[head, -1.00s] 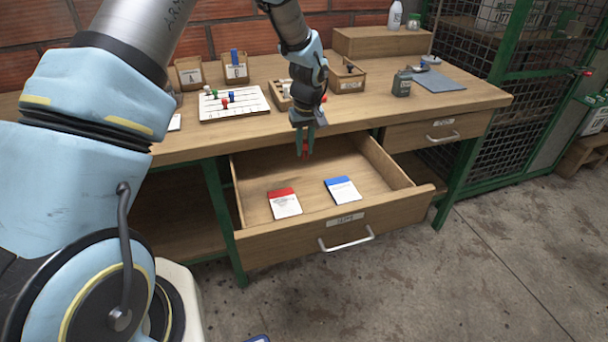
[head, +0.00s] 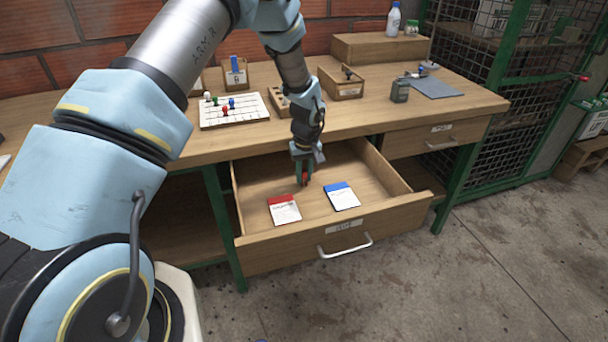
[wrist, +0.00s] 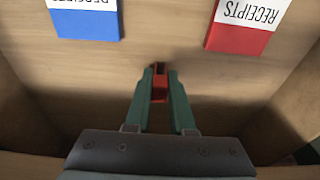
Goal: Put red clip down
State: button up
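The red clip (wrist: 160,82) is between the green fingertips of my gripper (wrist: 159,88) in the wrist view. In the head view my gripper (head: 304,176) points down into the open drawer (head: 290,247), with a bit of red showing at its tips. The fingers are closed on the clip. Whether the clip touches the drawer floor is hard to tell. A red-topped receipts pad (head: 285,210) lies in the drawer to the front left of the gripper, and a blue-topped receipts pad (head: 342,196) to its right. Both pads are apart from the gripper.
The bench top (head: 200,146) overhangs the drawer's back. The drawer floor around the pads is mostly clear.

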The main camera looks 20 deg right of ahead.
aim_at(305, 188)
jog(key=o, duration=0.4)
jog(key=shift+o, duration=0.2)
jog(key=shift+r, duration=0.1)
notch_tip(305, 188, up, 12)
jog(key=s+b, duration=0.1)
jog(key=shift+s, duration=0.25)
jog(key=a+r, duration=0.4)
jog(key=a, duration=0.7)
jog(key=a+r, duration=0.3)
jog(key=a, duration=0.8)
jog(key=s+a+r, duration=0.1)
jog(key=s+a, duration=0.3)
jog(key=a, duration=0.3)
jog(key=s+a+r, duration=0.1)
jog(key=s+a, duration=0.4)
jog(key=a, duration=0.2)
jog(key=shift+s+a+r, duration=0.25)
jog(key=shift+a, duration=0.1)
jog(key=shift+r, duration=0.1)
